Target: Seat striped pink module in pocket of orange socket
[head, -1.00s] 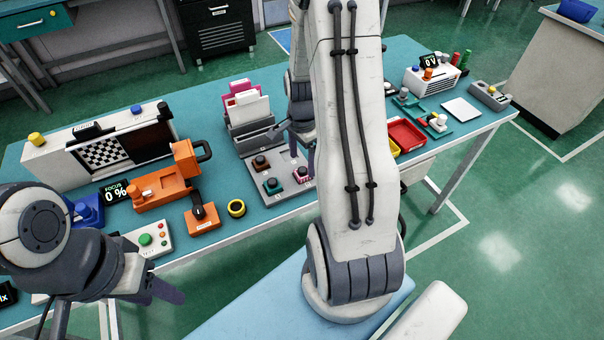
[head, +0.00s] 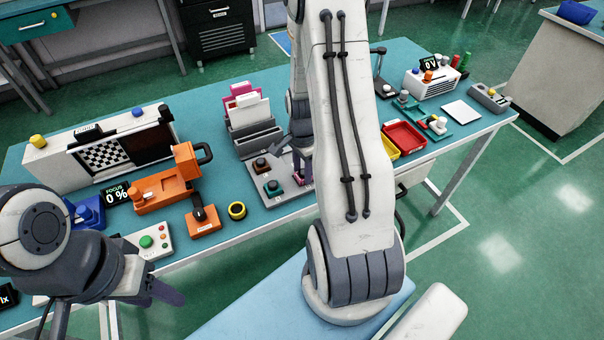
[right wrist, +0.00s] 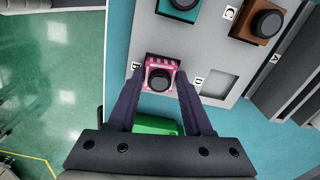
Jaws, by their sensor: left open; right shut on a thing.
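The striped pink module (right wrist: 163,66), with a black round top, sits in the grey tray at the pocket beside label B in the right wrist view. My right gripper (right wrist: 158,80) is shut on it, one finger on each side. In the head view my right gripper (head: 302,168) is low over the tray, partly hidden by my own arm. An orange fixture (head: 163,188) with a raised end block stands left of the tray. A smaller orange block (head: 204,227) with a black lever is in front; I cannot tell which is the socket. My left gripper (head: 160,291) is open and empty at the front left.
The grey tray (right wrist: 207,62) also holds teal (right wrist: 182,8) and brown (right wrist: 262,20) modules; its pocket near D is empty. A black-and-yellow ring (head: 237,210), a button box (head: 150,239) and a checkerboard panel (head: 103,153) stand to the left. Red (head: 405,139) and yellow bins are at right.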

